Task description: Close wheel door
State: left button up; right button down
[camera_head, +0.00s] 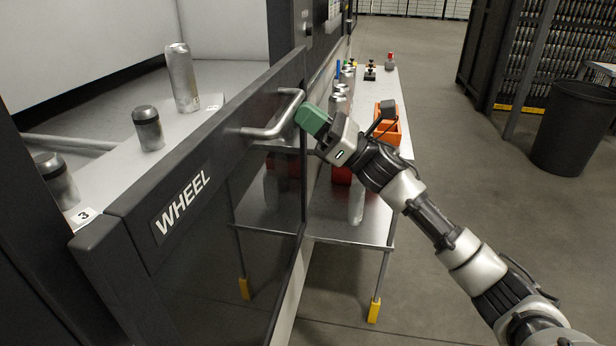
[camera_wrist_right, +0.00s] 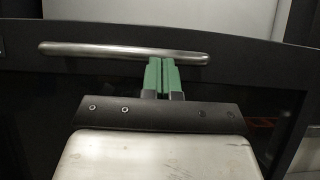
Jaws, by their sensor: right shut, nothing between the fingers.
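The wheel door (camera_head: 212,190) is a dark framed panel with a white-lettered WHEEL label (camera_head: 182,203). It stands in front of the machine's light interior shelf, with that shelf visible above and behind it. Its silver bar handle (camera_head: 275,125) is near the door's far end. My right gripper (camera_head: 307,116) has green fingers and is at the handle's right end, shut and empty. In the right wrist view the green fingertips (camera_wrist_right: 161,62) are together just below the handle bar (camera_wrist_right: 122,52); whether they touch it is unclear. My left gripper is not in view.
Metal cans (camera_head: 181,78) stand on the shelf behind the door. A metal table (camera_head: 342,218) with an orange bin (camera_head: 386,131) and small items stands beyond the door. A black trash bin (camera_head: 574,130) stands at right. The floor between is clear.

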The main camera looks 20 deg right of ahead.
notch_tip(320, 180, up, 42)
jog(key=p, duration=2.1)
jog(key=shift+f, duration=0.25)
jog(key=a+f+b+v, duration=0.1)
jog(key=f+b+v, duration=0.1)
jog(key=b+v, duration=0.7)
jog(key=v, duration=0.3)
jog(key=shift+w+d+f+b, duration=0.15)
jog(key=shift+f+b, duration=0.15)
jog(key=shift+f, duration=0.15)
